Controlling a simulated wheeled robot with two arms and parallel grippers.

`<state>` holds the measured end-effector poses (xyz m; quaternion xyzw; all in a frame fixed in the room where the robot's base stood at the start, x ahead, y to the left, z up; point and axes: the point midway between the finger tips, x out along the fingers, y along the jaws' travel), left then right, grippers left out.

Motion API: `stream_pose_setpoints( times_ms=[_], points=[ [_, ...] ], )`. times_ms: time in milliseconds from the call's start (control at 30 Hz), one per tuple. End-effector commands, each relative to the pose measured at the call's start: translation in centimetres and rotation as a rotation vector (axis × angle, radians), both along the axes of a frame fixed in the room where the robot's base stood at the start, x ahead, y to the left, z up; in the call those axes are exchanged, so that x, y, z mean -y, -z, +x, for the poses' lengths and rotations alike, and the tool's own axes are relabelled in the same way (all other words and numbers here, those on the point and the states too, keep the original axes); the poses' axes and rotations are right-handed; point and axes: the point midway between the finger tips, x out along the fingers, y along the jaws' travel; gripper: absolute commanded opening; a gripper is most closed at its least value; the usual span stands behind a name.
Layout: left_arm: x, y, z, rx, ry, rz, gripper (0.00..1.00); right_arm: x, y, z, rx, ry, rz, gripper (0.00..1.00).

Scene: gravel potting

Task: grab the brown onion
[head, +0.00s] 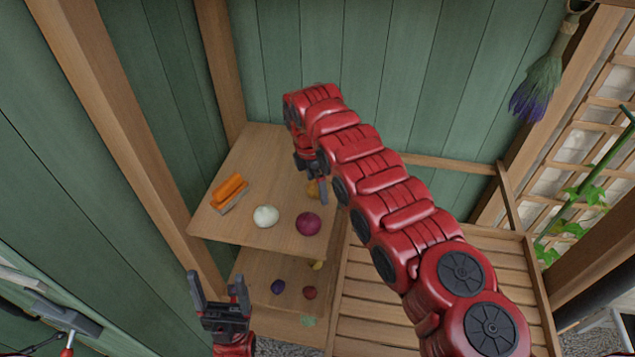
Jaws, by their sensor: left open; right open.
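A yellow-brown round thing, which looks like the brown onion (313,190), sits on the upper wooden shelf and is partly hidden by my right gripper. My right gripper (317,184) points down over it from the back and is open; I cannot tell whether the fingers touch it. A white onion (266,216) and a larger red-purple onion (308,224) sit nearer the shelf's front edge. My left gripper (219,288) is open and empty, low in front of the shelves and pointing up.
An orange and grey object (230,190) lies on the upper shelf (240,228) at left. A slatted bench (375,305) stands at right. Green plank walls close the back and left.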

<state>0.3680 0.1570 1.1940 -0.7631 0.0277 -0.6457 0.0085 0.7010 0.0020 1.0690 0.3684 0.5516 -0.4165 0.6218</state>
Motion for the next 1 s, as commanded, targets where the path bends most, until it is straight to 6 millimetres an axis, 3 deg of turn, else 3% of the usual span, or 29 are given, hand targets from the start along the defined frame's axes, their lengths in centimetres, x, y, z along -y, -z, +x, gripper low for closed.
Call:
stream_pose_setpoints(
  times_ms=[267,733,1000],
  points=[
    [0.0,-0.31,0.0,0.0,0.0,0.0,0.76,0.07,0.83,0.05,0.002,-0.001,0.0,1.0],
    [-0.01,-0.3,0.0,0.0,0.0,0.0,0.76,0.08,0.75,0.05,0.002,-0.001,0.0,0.15],
    [0.0,-0.18,0.0,0.0,0.0,0.0,0.76,0.08,0.64,0.08,0.002,-0.001,0.0,0.14]
  ],
)
